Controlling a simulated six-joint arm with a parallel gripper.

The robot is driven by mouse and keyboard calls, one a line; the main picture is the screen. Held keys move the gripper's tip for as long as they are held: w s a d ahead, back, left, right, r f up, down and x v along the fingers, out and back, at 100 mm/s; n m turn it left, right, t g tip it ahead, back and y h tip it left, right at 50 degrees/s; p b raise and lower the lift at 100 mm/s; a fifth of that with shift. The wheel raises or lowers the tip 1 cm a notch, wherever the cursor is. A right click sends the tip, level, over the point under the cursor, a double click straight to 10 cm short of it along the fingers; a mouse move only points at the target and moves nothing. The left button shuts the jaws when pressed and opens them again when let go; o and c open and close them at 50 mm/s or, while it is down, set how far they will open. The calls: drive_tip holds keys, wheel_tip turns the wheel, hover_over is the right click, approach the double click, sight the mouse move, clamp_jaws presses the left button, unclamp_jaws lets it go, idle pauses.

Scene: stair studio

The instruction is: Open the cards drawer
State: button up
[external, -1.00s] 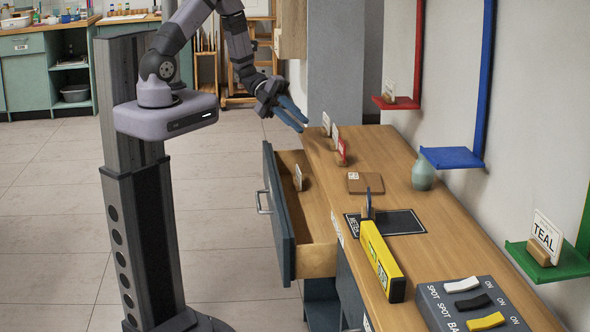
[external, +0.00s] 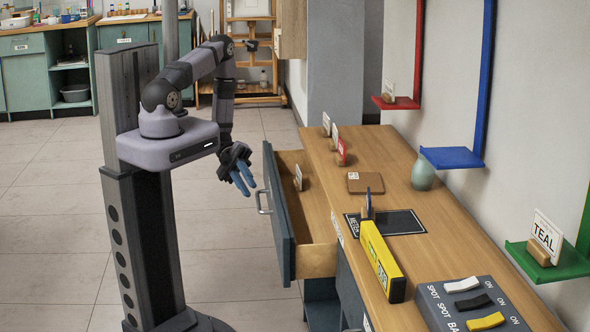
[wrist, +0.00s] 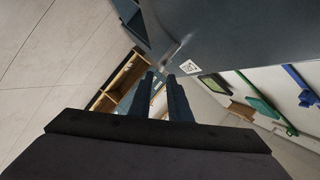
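A dark grey drawer (external: 282,220) in the wooden-topped counter stands pulled well out in the external view. Its bar handle (external: 263,202) is on the front. A small card on a wooden stand (external: 298,178) shows in its open interior.
The counter top (external: 390,180) holds standing cards, a wooden block (external: 366,182), a teal vase (external: 423,174), a yellow box (external: 382,262) and a switch panel (external: 470,305). Coloured wall shelves are at right.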

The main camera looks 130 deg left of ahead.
sight(258, 198)
drive_tip(key=shift+w+a+f+n, duration=0.15)
drive_tip(key=shift+f+n, duration=0.05)
drive_tip(key=shift+n, duration=0.2)
drive_tip(key=shift+w, duration=0.1)
drive_tip(key=shift+t, duration=0.3)
drive_tip(key=shift+p+x, duration=0.45)
drive_tip(key=shift+x, duration=3.15)
drive_tip(key=shift+f, duration=0.1)
clamp_jaws()
